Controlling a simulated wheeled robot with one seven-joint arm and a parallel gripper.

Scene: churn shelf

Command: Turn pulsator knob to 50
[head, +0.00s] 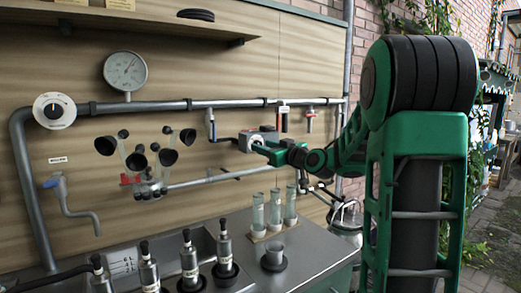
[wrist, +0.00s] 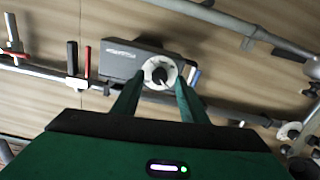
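The pulsator is a grey box (wrist: 118,62) under the pipe, which also shows in the head view (head: 247,138). Its knob (wrist: 160,72) is a round white dial with a dark centre on the box's right part in the wrist view. My gripper (wrist: 160,80) faces it with its two green fingers apart, one at each side of the dial. Whether the fingertips touch the dial cannot be told. In the head view my gripper (head: 262,148) is right at the box and hides most of the knob. The dial's markings are too small to read.
A steel pipe (head: 230,103) runs along the wooden wall, with red and blue handled valves (head: 211,125). A pressure gauge (head: 125,71) and another white dial (head: 54,110) are at the left. A teat cup cluster (head: 150,150) hangs left; glass tubes (head: 274,210) stand below.

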